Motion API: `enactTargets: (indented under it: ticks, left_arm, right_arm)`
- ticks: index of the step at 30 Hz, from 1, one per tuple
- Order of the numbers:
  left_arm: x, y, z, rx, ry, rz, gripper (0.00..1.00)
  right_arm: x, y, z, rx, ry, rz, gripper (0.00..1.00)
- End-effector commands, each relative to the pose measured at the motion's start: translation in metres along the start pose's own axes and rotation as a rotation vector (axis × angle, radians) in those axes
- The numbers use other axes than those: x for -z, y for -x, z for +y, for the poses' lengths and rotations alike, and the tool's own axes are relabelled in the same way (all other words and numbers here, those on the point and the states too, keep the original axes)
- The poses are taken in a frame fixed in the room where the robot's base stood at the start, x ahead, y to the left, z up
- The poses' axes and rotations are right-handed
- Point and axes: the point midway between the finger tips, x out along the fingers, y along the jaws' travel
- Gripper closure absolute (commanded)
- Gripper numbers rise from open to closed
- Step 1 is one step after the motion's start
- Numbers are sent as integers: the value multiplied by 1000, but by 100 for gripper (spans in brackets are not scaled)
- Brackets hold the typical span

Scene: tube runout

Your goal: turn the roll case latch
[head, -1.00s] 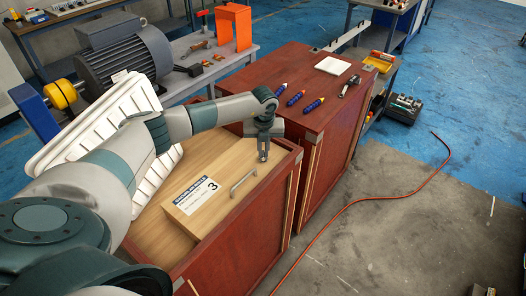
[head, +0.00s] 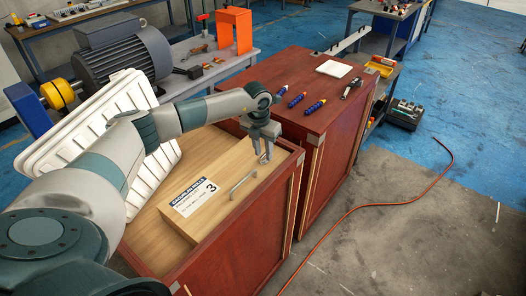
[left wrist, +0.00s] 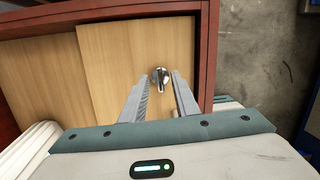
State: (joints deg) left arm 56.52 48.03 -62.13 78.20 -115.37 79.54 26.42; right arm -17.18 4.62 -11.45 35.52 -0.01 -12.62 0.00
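The roll case is a red-brown cabinet (head: 240,262) with a recessed pale wooden top. A raised wooden board (head: 205,222) on it carries a label with a 3 and a metal bar handle (head: 243,186). A small chrome latch (left wrist: 160,78) shows on the wood in the left wrist view. My left gripper (head: 266,155) points down over the far right part of the case. Its two fingers are apart, and in the left wrist view the latch shows between the fingertips (left wrist: 163,80). I cannot tell whether they touch it. My right gripper is out of view.
A second red cabinet (head: 335,165) stands just behind, with several blue tools, a wrench (head: 351,87) and a white pad (head: 334,68) on top. A white ribbed tray (head: 85,125) leans at the left. An orange cable (head: 360,203) crosses the floor at the right.

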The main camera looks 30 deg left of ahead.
Motion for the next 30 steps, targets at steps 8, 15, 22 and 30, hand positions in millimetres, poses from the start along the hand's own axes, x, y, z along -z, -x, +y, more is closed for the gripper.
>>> enactTargets:
  ticks: [8,15,22,30]
  left_arm:
    - [-3,16,0,0,1,-1,72]
    - [-6,36,0,0,2,-1,72]
    - [-8,54,0,0,2,-1,72]
    - [-9,60,0,0,2,0,72]
  right_arm:
    - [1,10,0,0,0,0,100]
    - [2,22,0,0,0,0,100]
    - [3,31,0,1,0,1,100]
    - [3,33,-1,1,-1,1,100]
